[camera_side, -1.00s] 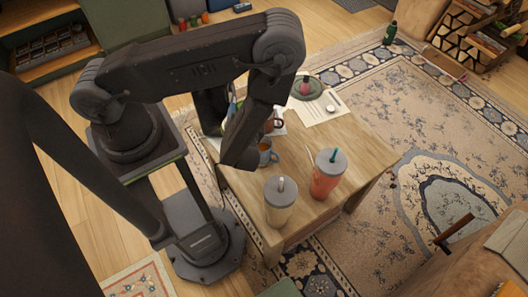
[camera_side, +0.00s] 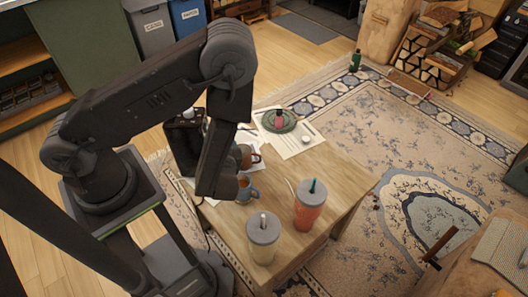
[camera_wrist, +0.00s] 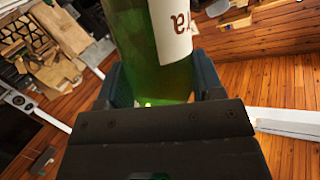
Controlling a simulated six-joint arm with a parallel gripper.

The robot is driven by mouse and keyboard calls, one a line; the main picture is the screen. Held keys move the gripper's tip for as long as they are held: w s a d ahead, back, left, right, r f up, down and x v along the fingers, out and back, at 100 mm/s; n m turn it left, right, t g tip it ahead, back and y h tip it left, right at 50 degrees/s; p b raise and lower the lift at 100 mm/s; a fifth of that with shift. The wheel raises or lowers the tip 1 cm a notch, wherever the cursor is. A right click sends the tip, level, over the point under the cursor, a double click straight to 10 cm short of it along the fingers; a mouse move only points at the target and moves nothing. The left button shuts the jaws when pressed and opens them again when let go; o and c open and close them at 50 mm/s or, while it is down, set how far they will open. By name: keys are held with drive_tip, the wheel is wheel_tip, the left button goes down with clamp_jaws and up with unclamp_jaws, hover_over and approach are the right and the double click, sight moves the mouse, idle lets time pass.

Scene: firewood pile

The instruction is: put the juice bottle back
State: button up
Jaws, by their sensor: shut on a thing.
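In the wrist view, my gripper (camera_wrist: 157,86) is shut on a green glass bottle (camera_wrist: 148,45), taken here as the juice bottle. Its white label (camera_wrist: 172,28) shows the letters "ra". The bottle stands between the two dark blue fingers, and its upper part is cut off by the frame. A separate dark green bottle (camera_side: 356,61) stands upright at the rug's far edge.
On the wooden table (camera_side: 330,180) stand a pale tumbler (camera_side: 263,240), a red-orange tumbler (camera_side: 310,205), a blue mug (camera_side: 247,190), a brown mug (camera_side: 249,157) and a green dish (camera_side: 279,122). A firewood rack (camera_side: 432,48) stands far right. The patterned rug (camera_side: 360,125) is mostly clear.

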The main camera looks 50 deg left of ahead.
drive_tip(key=w+d+m+t+h, duration=0.2)
drive_tip(key=w+m+t+h, duration=0.1)
drive_tip(key=w, duration=0.6)
drive_tip(key=w+d+m+t+h, duration=0.2)
drive_tip(key=w+d+t+h, duration=0.1)
drive_tip(key=w, duration=0.6)
drive_tip(key=w+a+r+m+t+h, duration=0.2)
drive_tip(key=w+r+m+h, duration=0.2)
drive_tip(key=w+m+h, duration=0.35)
drive_tip(key=s+a+f+m+g+h, duration=0.25)
drive_tip(key=s+a+h, duration=0.3)
drive_tip(key=a, duration=0.55)
drive_tip(key=s+a+f+m+g+h, duration=0.1)
drive_tip(key=s+a+m+g+h, duration=0.4)
drive_tip(key=a, duration=0.6)
drive_tip(key=w+d+f, duration=0.4)
drive_tip(key=w+f, duration=0.1)
drive_tip(key=f, duration=0.2)
drive_tip(key=w+d+f+n+t, duration=0.1)
drive_tip(key=w+d+f, duration=0.3)
drive_tip(key=f, duration=0.4)
drive_tip(key=shift+w+d+f+n+h, duration=0.25)
drive_tip(key=shift+w+d+n+h, duration=0.1)
drive_tip(key=shift+d+h, duration=0.1)
drive_tip(key=shift+f, duration=0.2)
